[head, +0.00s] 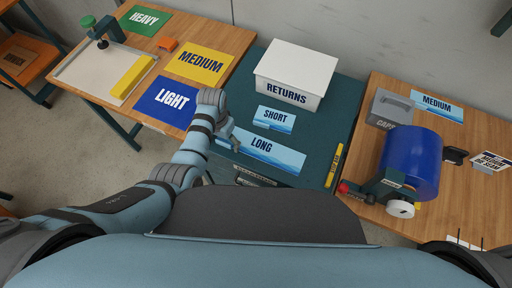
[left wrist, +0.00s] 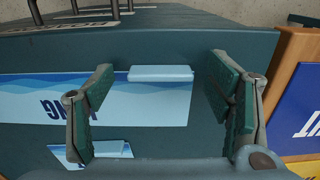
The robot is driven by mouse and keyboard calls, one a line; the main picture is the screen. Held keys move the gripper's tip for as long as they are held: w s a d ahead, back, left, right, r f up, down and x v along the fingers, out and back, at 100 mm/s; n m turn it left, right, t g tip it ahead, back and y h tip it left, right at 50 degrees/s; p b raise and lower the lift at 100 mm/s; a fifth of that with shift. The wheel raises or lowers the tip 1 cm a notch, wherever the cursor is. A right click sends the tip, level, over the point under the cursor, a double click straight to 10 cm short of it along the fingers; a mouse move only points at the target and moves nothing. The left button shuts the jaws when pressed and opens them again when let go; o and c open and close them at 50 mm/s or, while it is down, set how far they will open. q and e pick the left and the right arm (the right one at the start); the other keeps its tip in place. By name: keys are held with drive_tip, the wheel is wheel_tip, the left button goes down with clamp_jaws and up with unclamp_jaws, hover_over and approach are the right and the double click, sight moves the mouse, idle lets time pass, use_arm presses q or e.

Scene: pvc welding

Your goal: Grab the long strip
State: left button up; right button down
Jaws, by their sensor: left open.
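A light blue strip (left wrist: 160,74) lies at the edge of the blue LONG label (left wrist: 100,100) in the left wrist view, near one end of the label. In the head view the LONG label (head: 265,150) is on the dark table. My left gripper (head: 229,132) is over the label's left end and hides part of it. In the left wrist view its fingers (left wrist: 157,88) are apart, one on each side of the strip, with nothing held. Another light blue piece (left wrist: 108,149) lies on the smaller label. My right gripper is not in view.
A white RETURNS box (head: 290,82) stands behind the SHORT label (head: 274,119). The left wooden table has LIGHT (head: 167,101), MEDIUM and HEAVY labels. A blue roll (head: 410,163) stands on the right wooden table. A yellow bar (head: 335,165) lies at the dark table's right edge.

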use_arm(q)
drive_tip(key=shift+r, duration=0.15)
drive_tip(key=c, duration=1.5)
